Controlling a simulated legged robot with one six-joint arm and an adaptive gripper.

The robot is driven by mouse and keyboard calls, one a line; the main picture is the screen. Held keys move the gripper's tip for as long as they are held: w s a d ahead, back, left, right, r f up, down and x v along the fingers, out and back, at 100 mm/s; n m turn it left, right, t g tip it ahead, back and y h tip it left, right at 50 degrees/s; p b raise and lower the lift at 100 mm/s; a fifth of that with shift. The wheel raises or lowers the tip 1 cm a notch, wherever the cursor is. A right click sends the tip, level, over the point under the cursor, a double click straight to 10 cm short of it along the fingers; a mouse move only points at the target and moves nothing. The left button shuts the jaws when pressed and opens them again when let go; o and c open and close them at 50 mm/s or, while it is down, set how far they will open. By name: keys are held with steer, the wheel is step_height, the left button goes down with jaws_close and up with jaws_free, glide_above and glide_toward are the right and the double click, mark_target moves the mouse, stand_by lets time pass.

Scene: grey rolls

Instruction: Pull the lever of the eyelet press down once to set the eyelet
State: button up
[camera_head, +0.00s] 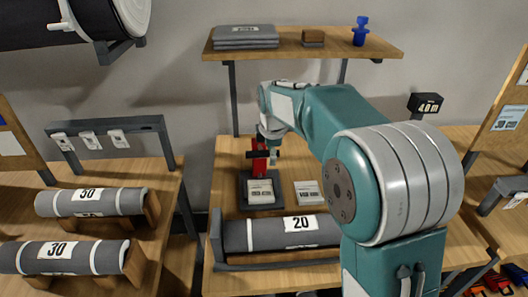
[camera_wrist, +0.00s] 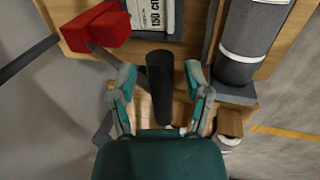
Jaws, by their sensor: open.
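The eyelet press is red (camera_head: 259,158) and stands on the middle table in the head view. In the wrist view its red head (camera_wrist: 97,33) is at the upper left. A grey lever arm (camera_wrist: 121,64) runs from it to a thick black handle (camera_wrist: 160,92). My gripper (camera_wrist: 162,76) is open, with one finger on each side of the handle. I see gaps between the handle and both fingers. In the head view my gripper (camera_head: 269,150) is beside the press, and my arm comes in from the right. The lever is mostly hidden there.
Pale printed material (camera_head: 260,191) lies on the dark press base. A printed card (camera_head: 308,192) lies to its right. A grey roll marked 20 (camera_head: 283,233) rests in a cradle in front. A shelf (camera_head: 305,50) is above; rolls marked 30 (camera_head: 90,201) are at left.

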steer(key=c, duration=0.7)
steer(key=shift+s+f, duration=0.1)
steer(key=shift+f, duration=0.05)
steer(key=shift+s+f, duration=0.3)
steer(key=shift+f, duration=0.45)
steer(key=shift+s+f, duration=0.3)
steer(key=shift+f, duration=0.4)
